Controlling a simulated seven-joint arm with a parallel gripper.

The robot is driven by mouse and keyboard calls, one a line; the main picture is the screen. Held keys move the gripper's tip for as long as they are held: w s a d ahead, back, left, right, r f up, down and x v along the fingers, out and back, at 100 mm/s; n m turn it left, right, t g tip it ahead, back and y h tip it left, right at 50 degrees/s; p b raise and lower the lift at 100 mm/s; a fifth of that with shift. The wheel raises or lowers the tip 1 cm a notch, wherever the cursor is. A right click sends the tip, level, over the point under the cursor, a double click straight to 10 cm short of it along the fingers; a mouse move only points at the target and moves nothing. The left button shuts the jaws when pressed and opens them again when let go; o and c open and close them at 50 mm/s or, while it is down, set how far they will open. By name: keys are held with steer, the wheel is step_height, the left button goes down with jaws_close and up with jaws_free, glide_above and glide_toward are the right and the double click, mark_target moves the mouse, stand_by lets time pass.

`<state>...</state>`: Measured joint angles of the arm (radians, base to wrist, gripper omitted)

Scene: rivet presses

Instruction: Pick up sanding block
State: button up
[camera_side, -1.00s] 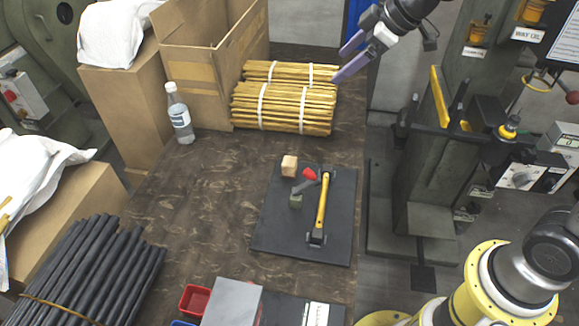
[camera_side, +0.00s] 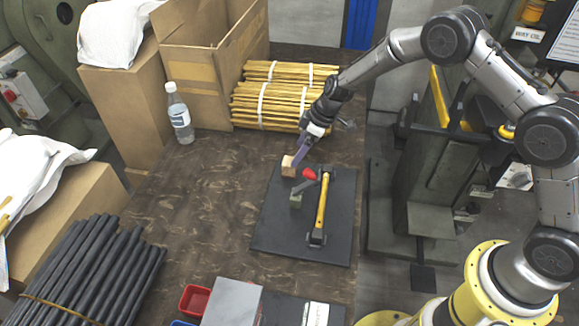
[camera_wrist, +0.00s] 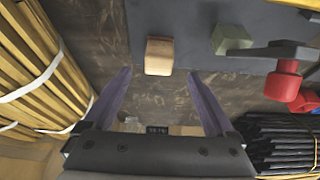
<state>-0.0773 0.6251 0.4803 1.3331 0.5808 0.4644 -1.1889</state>
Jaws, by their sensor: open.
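The sanding block, seen as a small tan block (camera_side: 288,166), sits at the back left edge of the dark mat (camera_side: 277,228). In the wrist view the tan block (camera_wrist: 159,56) lies just beyond the fingertips, roughly centred between them. My gripper (camera_side: 301,154) is open and empty, its purple fingers pointing down close to the block. In the wrist view both fingers of my gripper (camera_wrist: 159,74) stand apart with nothing between them. In the side view a finger partly overlaps the block, and I cannot tell whether it touches.
A small green block (camera_side: 295,201), a red-tipped grey tool (camera_side: 308,176) and a yellow-handled hammer (camera_side: 321,205) lie on the mat. Bundled wooden sticks (camera_side: 280,105) lie behind my gripper. A bottle (camera_side: 180,115) stands left. The table (camera_side: 205,200) left of the mat is clear.

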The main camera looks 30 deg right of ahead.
mark_target(289, 164)
steer(key=shift+x, duration=3.75)
steer(key=shift+w, duration=0.1)
steer(key=shift+c, duration=0.3)
jaws_close()
step_height(289, 164, up, 10)
steer(key=shift+r, duration=0.1)
